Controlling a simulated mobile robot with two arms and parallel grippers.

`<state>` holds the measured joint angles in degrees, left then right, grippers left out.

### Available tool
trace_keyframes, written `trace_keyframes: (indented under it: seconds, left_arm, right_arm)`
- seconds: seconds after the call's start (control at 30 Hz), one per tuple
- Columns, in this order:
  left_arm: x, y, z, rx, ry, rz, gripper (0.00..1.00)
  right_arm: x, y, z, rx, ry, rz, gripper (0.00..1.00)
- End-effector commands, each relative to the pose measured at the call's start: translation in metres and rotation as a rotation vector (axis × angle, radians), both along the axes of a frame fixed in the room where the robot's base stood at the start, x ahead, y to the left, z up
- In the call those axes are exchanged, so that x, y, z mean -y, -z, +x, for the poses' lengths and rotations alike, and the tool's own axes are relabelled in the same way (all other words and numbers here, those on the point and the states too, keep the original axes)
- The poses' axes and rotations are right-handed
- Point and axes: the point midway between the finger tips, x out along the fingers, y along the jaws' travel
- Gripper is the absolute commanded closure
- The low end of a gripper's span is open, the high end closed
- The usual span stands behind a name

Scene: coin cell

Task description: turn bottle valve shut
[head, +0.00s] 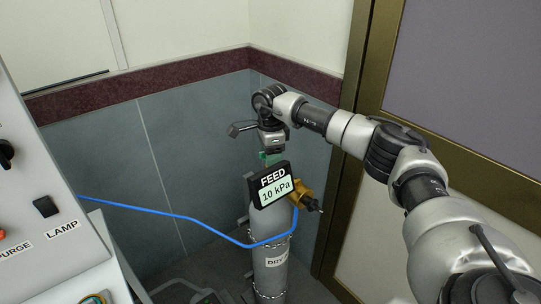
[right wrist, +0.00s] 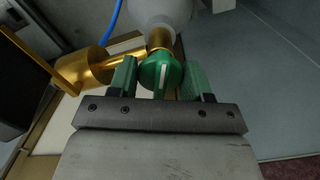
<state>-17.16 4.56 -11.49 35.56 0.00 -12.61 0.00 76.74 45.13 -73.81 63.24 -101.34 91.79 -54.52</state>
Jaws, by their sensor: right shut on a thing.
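The grey gas bottle (head: 270,267) stands upright in the corner, chained, with a label partly reading "DRY". Its green valve knob (right wrist: 160,72) has a white stripe, which points nearly straight up and down in the right wrist view. My right gripper (right wrist: 158,78) is shut on the knob, one green finger on each side. In the head view my right gripper (head: 271,157) reaches down over the bottle top, and the knob is mostly hidden there. A display (head: 272,184) in front of the valve reads "FEED 10 kPa". My left gripper is not in view.
A brass regulator (head: 304,195) sticks out right of the display. A blue hose (head: 165,212) runs from the bottle to the left. A control panel (head: 45,235) with a LAMP switch stands at left. A gold-framed door or panel (head: 350,130) is close on the right.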

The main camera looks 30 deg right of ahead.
Motion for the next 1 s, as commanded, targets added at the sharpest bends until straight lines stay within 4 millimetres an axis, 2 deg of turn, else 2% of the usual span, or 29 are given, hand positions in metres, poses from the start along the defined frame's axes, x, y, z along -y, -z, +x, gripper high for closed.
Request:
trace_keyframes:
  seconds: [0.2,0.5,1.0]
  left_arm:
    - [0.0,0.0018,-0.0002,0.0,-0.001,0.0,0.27]
    - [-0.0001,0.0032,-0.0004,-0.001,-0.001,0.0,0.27]
    - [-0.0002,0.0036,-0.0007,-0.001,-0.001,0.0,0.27]
  right_arm:
    - [-0.0001,-0.0025,0.0011,0.007,-0.181,0.002,0.75]
    - [0.0,-0.003,0.0012,0.007,-0.352,0.002,0.75]
    - [0.0001,-0.0035,0.0013,0.007,-0.424,0.001,0.75]
